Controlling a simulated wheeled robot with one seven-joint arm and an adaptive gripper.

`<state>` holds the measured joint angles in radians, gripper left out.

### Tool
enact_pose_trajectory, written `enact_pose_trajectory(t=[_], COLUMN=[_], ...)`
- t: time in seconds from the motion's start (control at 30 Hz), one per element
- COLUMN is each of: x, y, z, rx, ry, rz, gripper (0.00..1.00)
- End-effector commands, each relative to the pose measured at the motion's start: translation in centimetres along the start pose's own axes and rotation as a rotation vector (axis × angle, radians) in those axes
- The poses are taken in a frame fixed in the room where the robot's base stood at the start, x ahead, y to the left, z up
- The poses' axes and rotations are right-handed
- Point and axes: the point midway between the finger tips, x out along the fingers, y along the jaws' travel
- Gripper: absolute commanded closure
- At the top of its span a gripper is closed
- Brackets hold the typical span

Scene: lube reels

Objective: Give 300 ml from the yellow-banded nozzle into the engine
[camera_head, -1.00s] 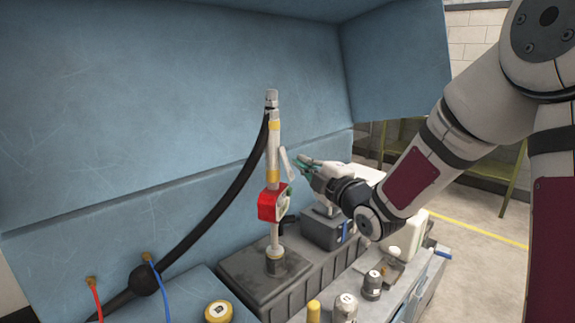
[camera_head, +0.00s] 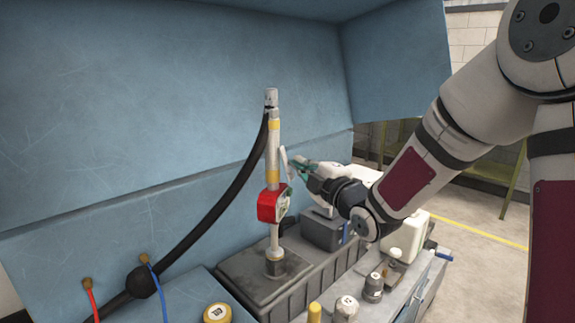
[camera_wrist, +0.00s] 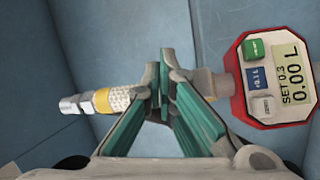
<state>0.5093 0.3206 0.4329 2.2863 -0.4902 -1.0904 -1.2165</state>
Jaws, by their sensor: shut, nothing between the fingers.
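The yellow-banded nozzle (camera_head: 273,150) stands upright, its lower end in a dark round neck (camera_head: 274,264) on a grey ribbed block (camera_head: 235,268), which looks like the engine. Its red meter (camera_head: 270,206) shows in the wrist view (camera_wrist: 237,85), reading SET 0.3 and 0.00 L, with green, blue "+0.1 L" and grey buttons. A pale lever (camera_head: 284,162) sticks out beside the nozzle, slightly tilted. My gripper (camera_head: 294,162) is shut and empty, right of the lever; contact is unclear. In the wrist view its green-padded fingers (camera_wrist: 163,80) overlap the nozzle's middle and hide part of it.
A black hose (camera_head: 225,197) runs from the nozzle's top down to the left. Several small containers (camera_head: 373,286) and a pale jug (camera_head: 405,238) stand at the right. Blue panels rise behind.

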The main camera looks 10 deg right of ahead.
Motion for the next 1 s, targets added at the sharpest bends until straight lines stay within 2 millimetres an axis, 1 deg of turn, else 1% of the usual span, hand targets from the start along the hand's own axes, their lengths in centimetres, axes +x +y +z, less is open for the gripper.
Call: enact_pose_trajectory(t=[0.67,1.0], x=[0.55,0.49], y=[-0.40,-0.33], z=[-0.44,-0.39], rx=[-0.001,-0.001], ry=[0.002,0.001], rz=[0.000,0.000], gripper=[1.00,1.00])
